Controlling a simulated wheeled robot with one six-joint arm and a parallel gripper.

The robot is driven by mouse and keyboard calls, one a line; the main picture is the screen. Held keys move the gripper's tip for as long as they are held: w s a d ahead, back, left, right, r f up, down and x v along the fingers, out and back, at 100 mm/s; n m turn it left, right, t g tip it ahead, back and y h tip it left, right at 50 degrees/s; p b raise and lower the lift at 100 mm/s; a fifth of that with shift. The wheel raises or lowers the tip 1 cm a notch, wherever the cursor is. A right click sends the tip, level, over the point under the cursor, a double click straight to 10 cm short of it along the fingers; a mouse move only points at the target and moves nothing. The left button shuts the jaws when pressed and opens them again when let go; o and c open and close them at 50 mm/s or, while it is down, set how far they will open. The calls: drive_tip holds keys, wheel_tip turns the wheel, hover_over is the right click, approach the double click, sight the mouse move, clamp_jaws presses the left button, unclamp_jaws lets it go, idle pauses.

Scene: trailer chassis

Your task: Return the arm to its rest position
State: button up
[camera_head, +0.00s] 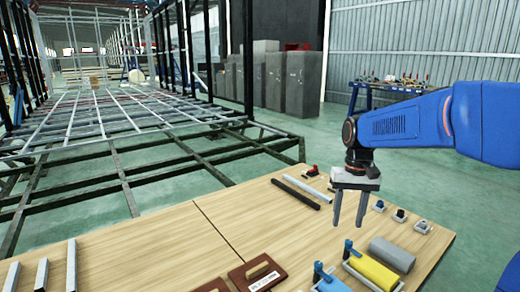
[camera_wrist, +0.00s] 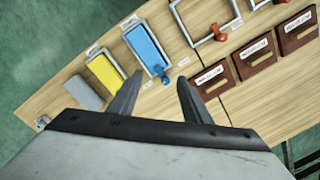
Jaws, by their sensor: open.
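My blue arm (camera_head: 400,122) reaches in from the right in the head view. My gripper (camera_head: 350,207) hangs from it with its two grey fingers pointing down over the right part of the wooden table (camera_head: 165,240). The fingers are apart and nothing is between them. In the wrist view my gripper (camera_wrist: 158,92) also shows spread and empty, with bare table and the lower end of a blue roller or block near the fingertips. Its height above the table is hard to tell.
A yellow block (camera_head: 372,272), a grey cylinder (camera_head: 392,254) and a brown box (camera_head: 258,274) lie on the table near my gripper. Dark and grey bars (camera_head: 297,193) lie behind it. A metal trailer chassis (camera_head: 110,135) stands at the left.

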drive_tip(key=s+d+f+t, duration=0.1)
drive_tip(key=s+t, duration=0.1)
drive_tip(key=s, duration=1)
drive_tip(key=s+d+f+n+t, duration=0.1)
drive_tip(key=s+d+f+t, duration=0.1)
drive_tip(key=s, duration=1.1)
drive_tip(key=shift+t, duration=0.8)
